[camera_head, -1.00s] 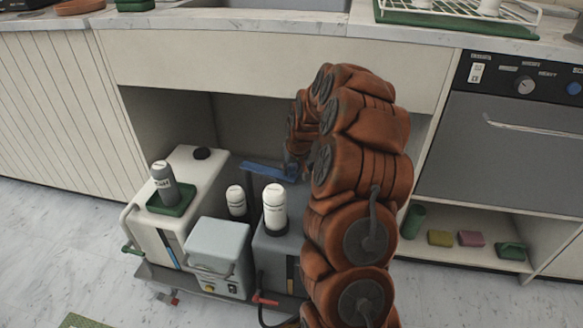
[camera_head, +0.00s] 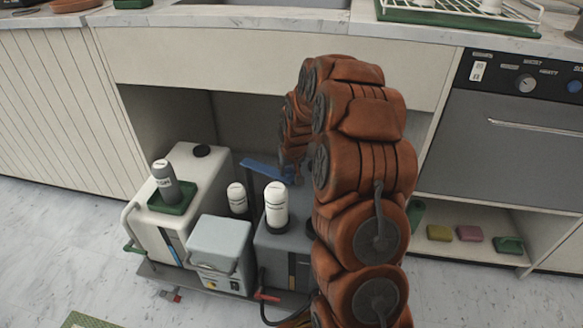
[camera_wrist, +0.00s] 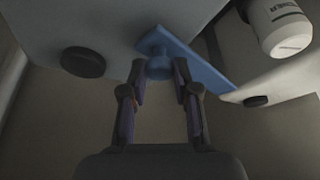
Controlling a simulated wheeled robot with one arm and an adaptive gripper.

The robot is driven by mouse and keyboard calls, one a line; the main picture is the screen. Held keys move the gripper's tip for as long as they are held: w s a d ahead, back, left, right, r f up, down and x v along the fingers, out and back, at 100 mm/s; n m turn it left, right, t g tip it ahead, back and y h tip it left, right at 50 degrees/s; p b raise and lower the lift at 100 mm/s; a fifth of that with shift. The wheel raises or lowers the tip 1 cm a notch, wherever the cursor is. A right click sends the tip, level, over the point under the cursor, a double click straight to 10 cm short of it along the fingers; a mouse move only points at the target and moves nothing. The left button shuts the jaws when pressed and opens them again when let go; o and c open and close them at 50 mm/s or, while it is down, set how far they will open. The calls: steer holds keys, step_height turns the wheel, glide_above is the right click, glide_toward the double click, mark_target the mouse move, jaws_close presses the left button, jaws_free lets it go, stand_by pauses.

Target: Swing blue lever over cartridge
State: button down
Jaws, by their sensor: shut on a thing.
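The blue lever (camera_head: 268,171) is a flat bar on the cart under the counter, behind the white cartridges. In the wrist view the blue lever (camera_wrist: 192,60) runs from a rounded knob at upper middle down to the right. My gripper (camera_wrist: 160,74) has its fingertips on both sides of the knob, shut on it. In the head view my orange arm hides the gripper and the lever's right end. I cannot tell which one the task means.
A white tank (camera_head: 165,215) with a grey bottle (camera_head: 165,182) in a green tray stands at left on the cart. A grey box (camera_head: 220,250) is in front. The counter's front panel (camera_head: 270,75) hangs above, and the oven (camera_head: 505,150) is at right.

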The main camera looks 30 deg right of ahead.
steer(key=c, duration=0.9)
jaws_free()
steer(key=shift+o, duration=0.2)
steer(key=v, duration=1.2)
steer(key=s+a+r+n+g+p, duration=0.1)
steer(key=s+a+r+p, duration=0.45)
steer(key=r, duration=0.25)
steer(key=s+a+r+g+y+p, duration=0.1)
steer(key=s+a+r+p, duration=0.3)
steer(key=r+p, duration=0.3)
steer(key=s+a+r+n+p, duration=0.1)
steer(key=s+a+r+p, duration=0.35)
steer(key=r+p, duration=0.3)
steer(key=s+a+r+g+p, duration=0.2)
steer(key=s+a+r+p, duration=0.1)
steer(key=s+r+p, duration=0.7)
steer(key=s+a+r+n+g+p, duration=0.1)
steer(key=s+a+r+p, duration=0.3)
steer(key=s+r+p, duration=0.5)
steer(key=s+r+g, duration=0.1)
steer(key=s+r, duration=0.1)
steer(key=s, duration=0.2)
steer(key=shift+s+r+p, duration=0.25)
steer(key=shift+p, duration=0.15)
